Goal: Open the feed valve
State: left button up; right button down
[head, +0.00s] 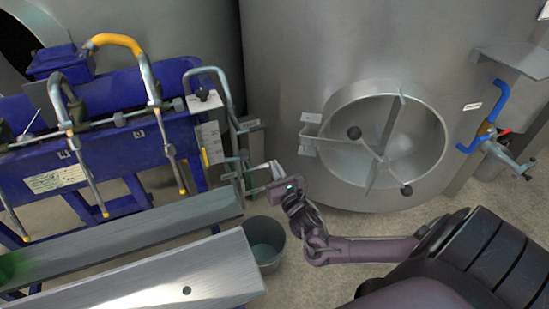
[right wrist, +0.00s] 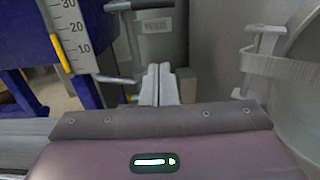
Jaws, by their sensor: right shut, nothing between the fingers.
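A grey metal fitting with a thin upright bar and short crosspieces (right wrist: 132,42) stands just left of my right fingers in the right wrist view. It seems to be the greenish-grey fitting (head: 238,172) between the blue machine and the tank in the head view. A small label plate (right wrist: 157,25) is behind it, its text too blurred to read surely. I cannot tell for sure that this is the feed valve. My right gripper (head: 267,169) is shut and empty near the fitting; the fingertips (right wrist: 158,70) look apart from it. My left gripper is not in view.
A steel tank (head: 290,60) with a round hatch (head: 425,170) stands behind. A blue-handled valve (head: 486,125) is at its right side. The blue filling machine (head: 120,150) is left. A grey bucket (head: 278,262) stands on the floor beside metal troughs (head: 190,270).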

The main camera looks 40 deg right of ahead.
jog(key=w+d+r+p, duration=0.2)
jog(key=w+r, duration=0.2)
jog(key=w, duration=0.4)
jog(key=shift+w+r, duration=0.1)
jog(key=shift+w, duration=0.05)
